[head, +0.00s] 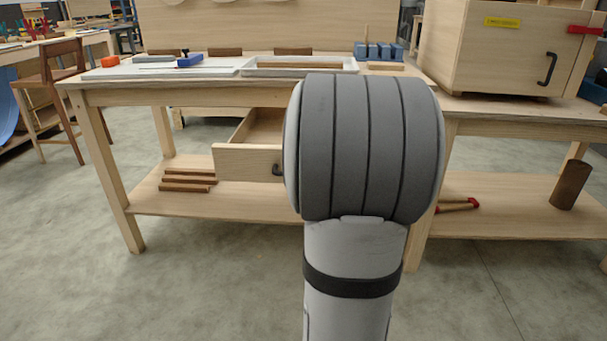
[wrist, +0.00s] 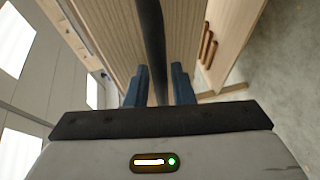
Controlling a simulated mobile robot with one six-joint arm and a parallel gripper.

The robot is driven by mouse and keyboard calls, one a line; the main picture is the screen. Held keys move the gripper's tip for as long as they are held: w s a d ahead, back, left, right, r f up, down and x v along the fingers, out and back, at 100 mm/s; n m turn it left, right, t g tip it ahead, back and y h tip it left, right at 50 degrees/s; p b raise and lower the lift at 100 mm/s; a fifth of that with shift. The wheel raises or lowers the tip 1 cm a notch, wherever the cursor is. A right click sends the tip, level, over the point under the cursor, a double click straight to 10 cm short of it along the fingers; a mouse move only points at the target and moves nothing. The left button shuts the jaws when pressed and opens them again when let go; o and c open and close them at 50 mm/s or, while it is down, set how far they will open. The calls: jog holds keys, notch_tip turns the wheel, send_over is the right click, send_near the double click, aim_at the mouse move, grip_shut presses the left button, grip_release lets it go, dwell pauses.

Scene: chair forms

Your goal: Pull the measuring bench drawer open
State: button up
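The measuring bench (head: 180,95) stands ahead, and its drawer (head: 235,160) sticks out well past the bench front, with part of its empty-looking inside showing. My arm hides the right part of the drawer front and most of its dark handle (head: 277,169). In the wrist view the handle (wrist: 151,25) is a dark bar running down between the two blue fingers of my gripper (wrist: 159,80). My gripper is hidden in the head view.
Wood strips (head: 188,180) lie on the bench's lower shelf. Trays and a blue block rack (head: 378,52) stand on top. A wooden cabinet (head: 500,50) is on the right, with a brown cylinder (head: 570,185) below. The floor in front is clear.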

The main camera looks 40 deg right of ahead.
jog(key=shift+s+d, duration=0.1)
jog(key=shift+s, duration=0.1)
jog(key=p+v, duration=0.2)
jog(key=v, duration=0.5)
jog(key=shift+s+a, duration=0.2)
jog(key=shift+a, duration=0.05)
jog(key=shift+r, duration=0.1)
